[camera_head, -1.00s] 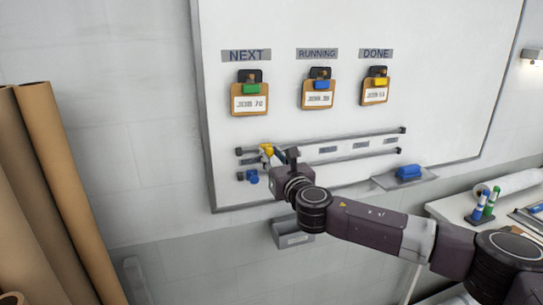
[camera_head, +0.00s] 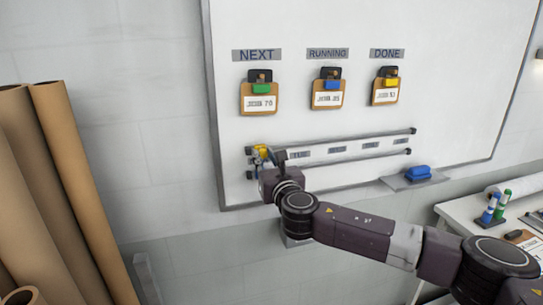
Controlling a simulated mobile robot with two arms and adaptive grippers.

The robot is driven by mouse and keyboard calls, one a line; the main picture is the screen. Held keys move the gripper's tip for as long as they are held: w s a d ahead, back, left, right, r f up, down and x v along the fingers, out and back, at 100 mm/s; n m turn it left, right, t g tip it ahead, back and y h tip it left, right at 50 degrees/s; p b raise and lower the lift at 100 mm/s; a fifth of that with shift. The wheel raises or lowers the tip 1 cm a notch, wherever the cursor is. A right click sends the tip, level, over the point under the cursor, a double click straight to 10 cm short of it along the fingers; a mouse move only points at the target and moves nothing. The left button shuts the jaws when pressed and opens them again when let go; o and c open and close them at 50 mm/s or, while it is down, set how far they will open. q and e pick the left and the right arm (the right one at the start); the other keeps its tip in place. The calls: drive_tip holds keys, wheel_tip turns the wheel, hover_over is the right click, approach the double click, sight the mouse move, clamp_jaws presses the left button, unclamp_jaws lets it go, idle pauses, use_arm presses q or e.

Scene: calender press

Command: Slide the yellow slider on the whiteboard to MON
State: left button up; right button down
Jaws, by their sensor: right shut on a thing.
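The yellow slider (camera_head: 262,151) is on the upper rail (camera_head: 350,141) of the whiteboard (camera_head: 300,40), close to the rail's left end. My right gripper (camera_head: 267,156) is shut on the yellow slider, and its body covers part of it. Several small day labels (camera_head: 335,150) sit in a row below the upper rail. Their text is too small to read surely, and the gripper covers the left part of the row. My left gripper is not in view.
A tray with a blue eraser (camera_head: 418,173) is at the board's lower right. Job cards (camera_head: 259,97) hang above. Brown rolls (camera_head: 70,180) stand left.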

drive_tip(key=shift+s+a, duration=0.1)
drive_tip(key=shift+a, duration=0.05)
drive_tip(key=c, duration=1.7)
unclamp_jaws()
drive_tip(key=shift+a, duration=0.1)
drive_tip(key=shift+c, duration=0.2)
drive_tip(key=shift+s, duration=0.2)
drive_tip(key=v, duration=1.1)
drive_tip(key=shift+s, duration=0.3)
